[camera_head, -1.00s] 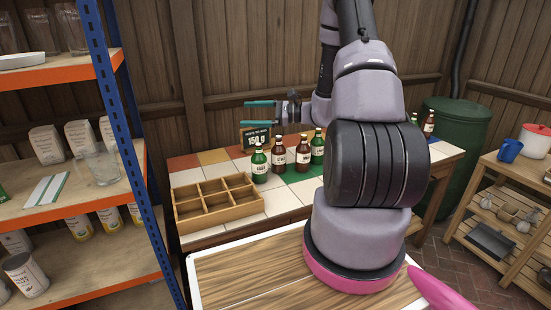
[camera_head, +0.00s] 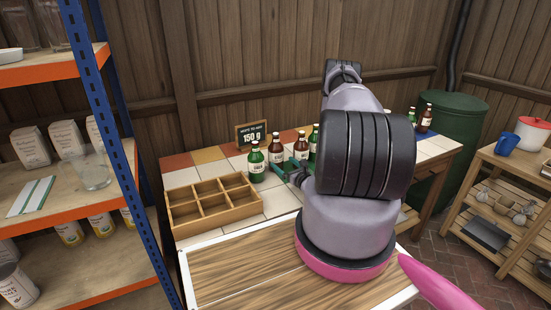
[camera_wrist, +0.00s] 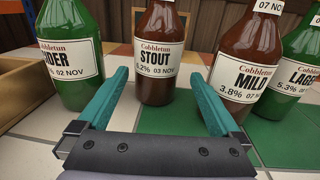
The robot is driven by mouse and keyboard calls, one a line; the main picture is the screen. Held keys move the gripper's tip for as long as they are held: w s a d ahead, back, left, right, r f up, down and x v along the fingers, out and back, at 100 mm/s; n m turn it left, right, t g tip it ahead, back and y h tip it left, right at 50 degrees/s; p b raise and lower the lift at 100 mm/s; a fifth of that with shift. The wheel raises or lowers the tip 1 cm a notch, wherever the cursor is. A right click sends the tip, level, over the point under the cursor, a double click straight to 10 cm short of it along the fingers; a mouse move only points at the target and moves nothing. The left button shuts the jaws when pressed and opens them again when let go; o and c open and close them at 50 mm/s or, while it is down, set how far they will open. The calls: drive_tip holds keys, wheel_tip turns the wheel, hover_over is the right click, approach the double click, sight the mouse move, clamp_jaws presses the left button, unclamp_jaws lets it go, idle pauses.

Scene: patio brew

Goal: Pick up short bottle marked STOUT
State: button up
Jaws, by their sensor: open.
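A short brown bottle with a white STOUT label (camera_wrist: 155,55) stands upright in the middle of the wrist view, beyond and between my open fingers. In the head view the STOUT bottle appears to be the brown one (camera_head: 276,147) right of a green bottle. My gripper (camera_wrist: 160,98) is open, teal-fingered and empty between its fingertips. In the head view my gripper (camera_head: 290,168) is low in front of the bottles, partly hidden by my arm.
A green CIDER bottle (camera_wrist: 70,50) stands left of STOUT; a brown MILD bottle (camera_wrist: 247,60) and green LAGER bottle (camera_wrist: 300,65) stand right. An empty wooden divided crate (camera_head: 213,208) is left on the tiled table. A 150 g sign (camera_head: 251,135) stands behind.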

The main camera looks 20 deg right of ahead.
sight(275, 157)
drive_tip(key=w, duration=0.4)
drive_tip(key=w+a, duration=0.1)
drive_tip(key=w, duration=0.1)
drive_tip(key=shift+w+a+r, duration=0.1)
drive_tip(key=shift+w+r, duration=0.05)
drive_tip(key=shift+w, duration=0.05)
clamp_jaws()
